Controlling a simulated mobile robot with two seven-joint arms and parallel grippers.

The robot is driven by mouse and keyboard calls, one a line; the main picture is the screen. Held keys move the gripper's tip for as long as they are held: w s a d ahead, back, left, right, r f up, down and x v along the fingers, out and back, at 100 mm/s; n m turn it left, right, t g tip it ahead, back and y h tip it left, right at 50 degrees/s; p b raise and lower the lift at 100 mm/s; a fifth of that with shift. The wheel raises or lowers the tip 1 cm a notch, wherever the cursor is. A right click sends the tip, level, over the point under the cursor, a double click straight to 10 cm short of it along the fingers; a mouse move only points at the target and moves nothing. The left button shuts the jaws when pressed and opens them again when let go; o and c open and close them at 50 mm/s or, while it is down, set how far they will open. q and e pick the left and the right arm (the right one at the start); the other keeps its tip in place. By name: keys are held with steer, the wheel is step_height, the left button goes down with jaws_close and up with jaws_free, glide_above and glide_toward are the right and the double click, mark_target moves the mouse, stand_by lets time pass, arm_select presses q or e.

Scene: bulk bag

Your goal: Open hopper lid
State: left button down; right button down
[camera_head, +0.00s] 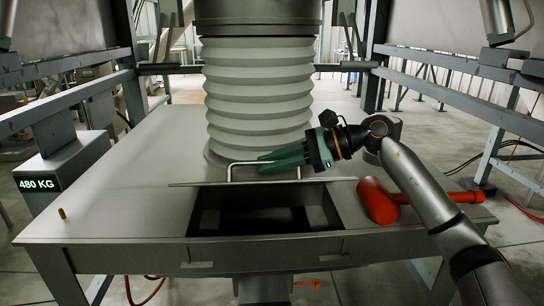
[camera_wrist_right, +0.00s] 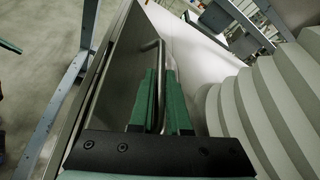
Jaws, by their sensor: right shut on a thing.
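The hopper lid (camera_head: 200,184) is a thin flat plate at the back edge of the dark hopper opening (camera_head: 262,217), which shows uncovered in front of it. The lid shows almost edge-on in the head view, so I cannot tell its exact tilt. A bent metal handle (camera_head: 232,172) stands on the lid. My right gripper (camera_head: 284,158) has its green fingers shut on this handle. In the right wrist view, the handle (camera_wrist_right: 160,70) runs between the two green fingers, beside the dark lid plate (camera_wrist_right: 122,70). My left gripper is not in view.
Pale ribbed bellows (camera_head: 258,90) rise just behind the lid and close to my right gripper. A red mallet (camera_head: 377,200) lies right of the opening. A small brass peg (camera_head: 62,213) stands on the left of the grey table (camera_head: 120,215). The table's left side is mostly clear.

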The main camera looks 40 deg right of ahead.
steer(key=w+d+r+m+g+y+p, duration=0.1)
steer(key=w+d+r+m+g+p, duration=0.2)
steer(key=w+p, duration=0.4)
steer(key=shift+w+d+r+m+y+p, duration=0.3)
steer(key=shift+w+d+r+m+p, duration=0.1)
steer(key=shift+d+r+m+p, duration=0.45)
steer(key=shift+w+d+r, duration=0.1)
steer(key=c, duration=1.2)
jaws_free()
steer(key=shift+o, duration=0.2)
